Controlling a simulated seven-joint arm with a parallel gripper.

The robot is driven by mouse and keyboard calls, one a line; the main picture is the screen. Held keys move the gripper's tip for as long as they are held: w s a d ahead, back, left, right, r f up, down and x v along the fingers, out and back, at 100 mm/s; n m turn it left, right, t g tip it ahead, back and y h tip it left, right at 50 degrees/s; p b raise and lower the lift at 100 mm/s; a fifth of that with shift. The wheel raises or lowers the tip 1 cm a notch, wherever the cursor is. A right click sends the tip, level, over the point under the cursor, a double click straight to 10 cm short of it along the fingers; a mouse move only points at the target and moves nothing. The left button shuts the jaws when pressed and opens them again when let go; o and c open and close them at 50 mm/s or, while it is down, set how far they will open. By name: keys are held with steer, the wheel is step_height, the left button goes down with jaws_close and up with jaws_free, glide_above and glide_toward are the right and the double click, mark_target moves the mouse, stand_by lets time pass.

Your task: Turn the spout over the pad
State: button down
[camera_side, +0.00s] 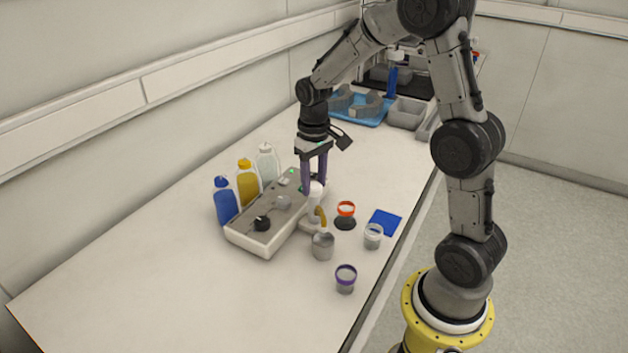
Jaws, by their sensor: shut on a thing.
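The spout (321,215) is a short amber curved tube beside a white upright post (314,201). It points down toward a grey round vessel (323,246) in front of it. The blue square pad (386,222) lies flat on the bench to the right, apart from the spout. My gripper (314,187) points straight down with its purple fingers on either side of the white top of the post, and it is shut on it. The fingers hide part of the post's top.
A grey control box (268,221) with a black knob stands left of the spout, with several bottles (247,184) behind it. Small cups with an orange rim (346,209), white rim (373,236) and purple rim (346,279) stand nearby. The bench's front left is clear.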

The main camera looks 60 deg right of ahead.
steer(key=shift+n, duration=0.3)
steer(key=n, duration=0.3)
steer(key=shift+n, duration=0.3)
steer(key=n, duration=0.4)
steer(key=shift+r+n, duration=0.1)
steer(key=shift+n, duration=0.2)
steer(key=n, duration=0.9)
steer(key=shift+c, duration=1.8)
jaws_free()
